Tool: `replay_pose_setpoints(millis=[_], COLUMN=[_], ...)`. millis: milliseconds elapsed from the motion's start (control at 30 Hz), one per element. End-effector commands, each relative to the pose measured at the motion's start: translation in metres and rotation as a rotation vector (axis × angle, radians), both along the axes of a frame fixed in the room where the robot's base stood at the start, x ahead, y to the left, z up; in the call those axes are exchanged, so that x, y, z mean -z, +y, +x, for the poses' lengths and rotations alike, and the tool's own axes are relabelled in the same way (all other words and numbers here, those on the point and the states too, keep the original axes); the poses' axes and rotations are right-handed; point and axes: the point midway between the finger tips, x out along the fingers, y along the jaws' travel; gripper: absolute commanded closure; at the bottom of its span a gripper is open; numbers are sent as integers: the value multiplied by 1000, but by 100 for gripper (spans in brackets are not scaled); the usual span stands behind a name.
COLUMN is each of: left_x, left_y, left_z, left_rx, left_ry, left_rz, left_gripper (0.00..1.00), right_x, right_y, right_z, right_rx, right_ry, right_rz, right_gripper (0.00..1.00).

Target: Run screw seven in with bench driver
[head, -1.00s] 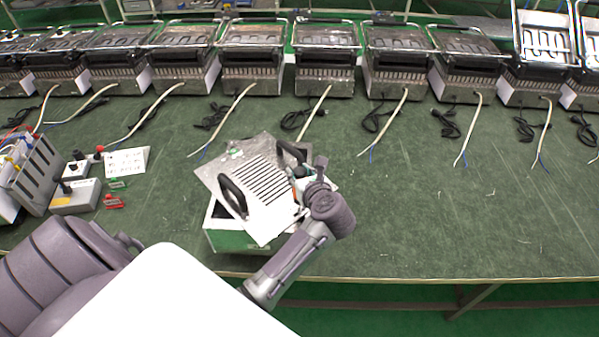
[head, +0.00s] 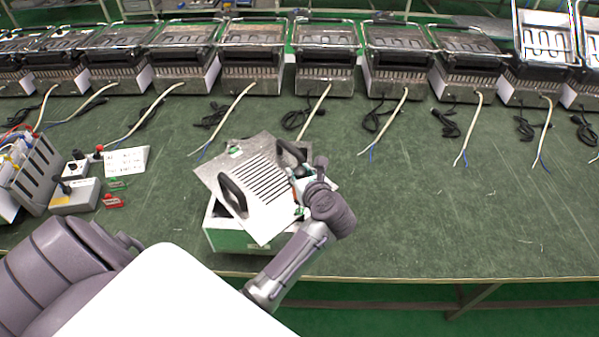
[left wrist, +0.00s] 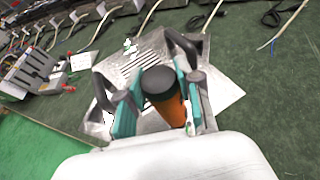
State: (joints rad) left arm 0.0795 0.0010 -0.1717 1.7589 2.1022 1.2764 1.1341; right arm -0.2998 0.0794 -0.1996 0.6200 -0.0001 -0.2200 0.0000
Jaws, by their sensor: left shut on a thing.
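The bench driver (left wrist: 168,98), with an orange body and a dark round end, stands between the teal pads of my left gripper (left wrist: 158,102) in the left wrist view. The gripper is shut on it. In the head view, my left gripper (head: 303,186) is over the right side of a slotted metal plate (head: 262,222) with two black handles, and the arm hides much of the driver. The plate lies at an angle on a green and white box (head: 228,237). Screw seven and the driver's tip cannot be made out. My right gripper is not in view.
Several metal heating units (head: 325,62) line the back of the green bench (head: 430,220), with loose cables in front. A control box (head: 75,196), a white label card (head: 127,161) and a grey rack (head: 38,172) stand at left.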

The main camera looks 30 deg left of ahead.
Motion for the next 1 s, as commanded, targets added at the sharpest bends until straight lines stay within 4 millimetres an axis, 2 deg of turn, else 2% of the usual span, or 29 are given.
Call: replay_pose_setpoints(millis=[633, 1000], left_x=[-50, -51], left_y=[0, 1], left_z=[0, 0], left_rx=[0, 2], left_ry=[-4, -3], left_rz=[1, 3], left_gripper=[100, 100], right_x=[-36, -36], right_y=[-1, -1], right_z=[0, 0], right_rx=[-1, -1], right_ry=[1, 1], right_rz=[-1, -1], right_gripper=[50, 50])
